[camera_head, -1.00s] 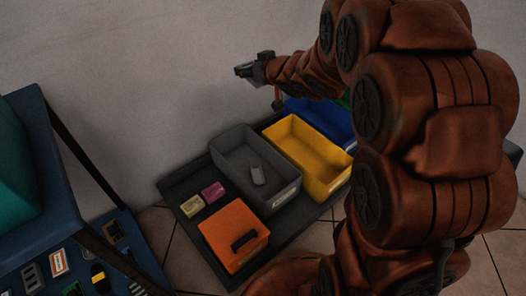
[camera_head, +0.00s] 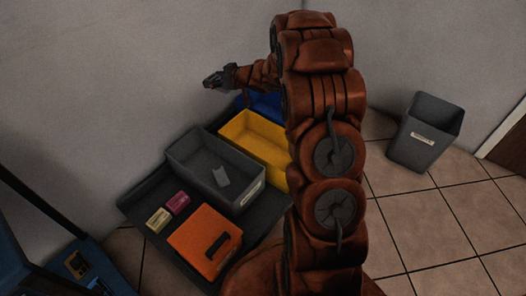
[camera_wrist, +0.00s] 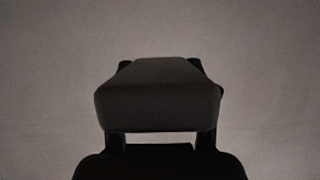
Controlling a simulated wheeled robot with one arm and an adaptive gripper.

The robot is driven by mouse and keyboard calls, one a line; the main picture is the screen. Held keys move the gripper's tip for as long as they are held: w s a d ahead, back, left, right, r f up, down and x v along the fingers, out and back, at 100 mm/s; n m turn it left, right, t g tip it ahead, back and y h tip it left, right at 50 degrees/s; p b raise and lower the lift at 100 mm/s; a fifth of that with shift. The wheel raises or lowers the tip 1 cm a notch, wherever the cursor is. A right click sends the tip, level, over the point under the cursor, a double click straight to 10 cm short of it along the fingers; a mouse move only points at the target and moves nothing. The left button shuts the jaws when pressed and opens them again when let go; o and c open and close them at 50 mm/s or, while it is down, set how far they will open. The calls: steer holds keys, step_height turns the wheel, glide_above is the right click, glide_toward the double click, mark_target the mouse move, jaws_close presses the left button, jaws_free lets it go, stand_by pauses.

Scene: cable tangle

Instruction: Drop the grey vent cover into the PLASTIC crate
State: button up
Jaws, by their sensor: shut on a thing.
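My gripper (camera_head: 213,80) is at the upper left of the head view, in front of the wall and above the far end of the dark platform. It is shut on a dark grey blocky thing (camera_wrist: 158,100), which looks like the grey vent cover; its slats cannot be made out. Several crates are in the head view: a grey one (camera_head: 193,180), a yellow one (camera_head: 255,135), a blue one (camera_head: 262,103) partly hidden by my arm, and a dark grey bin (camera_head: 420,145) on the floor at right. Labels are too small to read.
A light grey piece (camera_head: 221,177) lies in the grey crate. An orange box (camera_head: 205,240) with a dark handle, a yellowish pack (camera_head: 158,220) and a pink pack (camera_head: 178,202) sit on the platform. Blue shelving (camera_head: 95,272) stands lower left. Tiled floor (camera_head: 440,235) at right is clear.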

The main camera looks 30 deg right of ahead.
steer(key=s+d+f+b, duration=0.1)
steer(key=d+f, duration=0.4)
steer(key=f, duration=0.5)
steer(key=s+d+f+n+y+b, duration=0.1)
steer(key=s+d+f+b, duration=0.1)
steer(key=d+f, duration=0.4)
steer(key=s+d+f+b, duration=0.1)
steer(key=s+d+f, duration=0.2)
steer(key=f, duration=1.2)
steer(key=shift+d+n+g+y+b, duration=0.3)
steer(key=shift+d+g+y, duration=0.1)
steer(key=shift+d, duration=0.75)
steer(key=shift+s, duration=0.1)
steer(key=o, duration=1.2)
steer(key=shift+o, duration=0.2)
steer(key=shift+r, duration=0.1)
step_height(320, 180, up, 10)
